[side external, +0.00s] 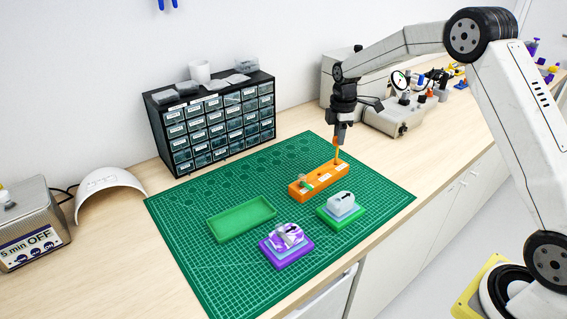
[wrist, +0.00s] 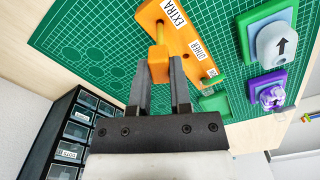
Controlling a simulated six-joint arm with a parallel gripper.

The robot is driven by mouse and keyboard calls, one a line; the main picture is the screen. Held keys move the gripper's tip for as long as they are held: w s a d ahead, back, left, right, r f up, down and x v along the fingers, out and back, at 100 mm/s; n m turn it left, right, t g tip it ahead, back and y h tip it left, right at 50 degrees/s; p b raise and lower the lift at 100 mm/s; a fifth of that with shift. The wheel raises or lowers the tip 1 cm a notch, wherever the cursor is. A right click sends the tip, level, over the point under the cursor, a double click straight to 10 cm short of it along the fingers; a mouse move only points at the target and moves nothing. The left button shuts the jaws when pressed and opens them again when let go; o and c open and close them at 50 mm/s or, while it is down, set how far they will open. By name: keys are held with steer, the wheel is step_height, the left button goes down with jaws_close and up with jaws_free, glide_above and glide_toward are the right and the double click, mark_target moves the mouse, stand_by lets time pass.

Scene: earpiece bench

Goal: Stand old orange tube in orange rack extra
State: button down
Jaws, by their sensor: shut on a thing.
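My gripper (side external: 339,141) is shut on an orange tube (side external: 337,152) and holds it roughly upright over the far right end of the orange rack (side external: 325,179). In the wrist view the gripper (wrist: 161,62) grips the tube's orange top (wrist: 157,58). Its thin yellow-orange body (wrist: 160,34) points down to the rack (wrist: 181,48) beside the "EXTRA" label (wrist: 174,12). The tube's lower end meets the rack's top there; I cannot tell how deep it sits in a hole. A second label, partly readable, is farther along the rack.
A small greenish item (side external: 307,184) is at the rack's near end. An empty green tray (side external: 241,219), a purple stand (side external: 287,246) and a green stand (side external: 341,210) with a grey piece are on the green mat (side external: 200,285). A drawer cabinet (side external: 212,125) stands behind.

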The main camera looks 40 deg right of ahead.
steer(key=shift+f, duration=1.25)
stand_by(0.3)
steer(key=shift+c, duration=2.4)
jaws_free()
steer(key=shift+r, duration=0.1)
steer(key=shift+r, duration=3.85)
